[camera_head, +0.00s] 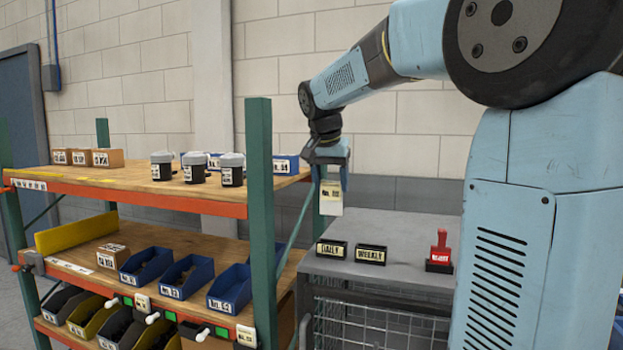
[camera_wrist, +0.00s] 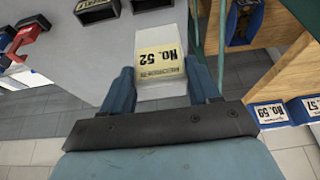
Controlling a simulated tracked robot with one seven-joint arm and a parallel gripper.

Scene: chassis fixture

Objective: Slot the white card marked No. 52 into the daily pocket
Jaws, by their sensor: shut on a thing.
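My gripper (camera_head: 331,172) is shut on the white card (camera_head: 331,205) marked No. 52. The card hangs down below the fingers, roughly upright, above the grey cabinet top. In the wrist view the card (camera_wrist: 161,90) sits between the two fingers (camera_wrist: 160,72), and its yellowish label reads No. 52 upside down. The daily pocket (camera_head: 331,249) is a small black holder on the cabinet top, below the card and apart from it. The weekly pocket (camera_head: 371,254) stands just right of it and also shows in the wrist view (camera_wrist: 97,10).
A red stamp-like object (camera_head: 439,252) stands on the grey cabinet (camera_head: 400,228), right of the pockets. A shelf rack with a green post (camera_head: 260,200) stands close on the left, holding labelled cups (camera_head: 232,169) and blue bins (camera_head: 187,276). The cabinet top behind the pockets is clear.

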